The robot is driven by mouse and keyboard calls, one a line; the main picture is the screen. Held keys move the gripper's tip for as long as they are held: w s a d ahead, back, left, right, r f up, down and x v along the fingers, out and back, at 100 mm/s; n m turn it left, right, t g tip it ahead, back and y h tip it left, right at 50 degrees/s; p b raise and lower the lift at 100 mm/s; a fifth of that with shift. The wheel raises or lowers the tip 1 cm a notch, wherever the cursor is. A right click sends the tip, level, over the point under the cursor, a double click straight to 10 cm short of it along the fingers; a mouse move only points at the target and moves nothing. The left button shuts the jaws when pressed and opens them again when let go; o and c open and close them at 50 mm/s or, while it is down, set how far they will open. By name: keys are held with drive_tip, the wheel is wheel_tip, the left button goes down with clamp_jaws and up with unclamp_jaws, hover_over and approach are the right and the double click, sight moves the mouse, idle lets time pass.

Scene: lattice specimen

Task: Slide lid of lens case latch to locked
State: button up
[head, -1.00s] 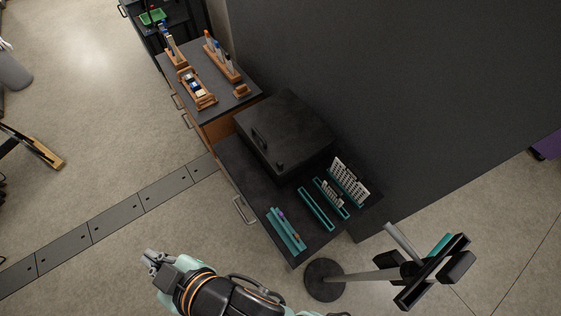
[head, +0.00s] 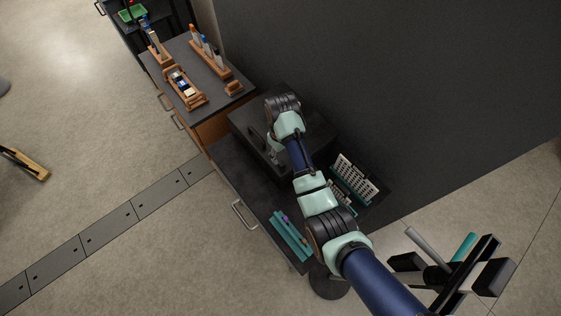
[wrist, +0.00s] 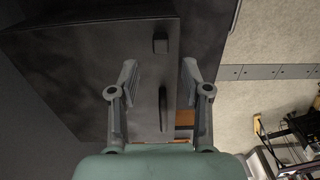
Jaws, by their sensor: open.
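A black box (head: 247,119), which seems to be the lens case, sits on the dark counter. In the wrist view the box (wrist: 80,50) fills the upper left. Its face bears a small dark knob (wrist: 160,44) and a long thin handle-like bar (wrist: 163,110). I cannot tell which of these is the latch, or its state. My gripper (wrist: 158,78) is open and empty, its fingers on either side of the line between knob and bar. Contact cannot be told. In the head view my gripper (head: 273,154) is at the box's front, partly hidden by my arm.
Teal racks (head: 291,236) and a perforated white rack (head: 356,178) stand on the counter right of the box. A grey-topped cabinet (head: 208,74) with wooden holders adjoins at upper left. A dark wall rises behind. A stand (head: 465,275) is at lower right. Open floor lies left.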

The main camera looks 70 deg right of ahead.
sight(281, 163)
wheel_tip(281, 163, down, 7)
drive_tip(key=shift+f, duration=0.15)
clamp_jaws()
idle(0.4)
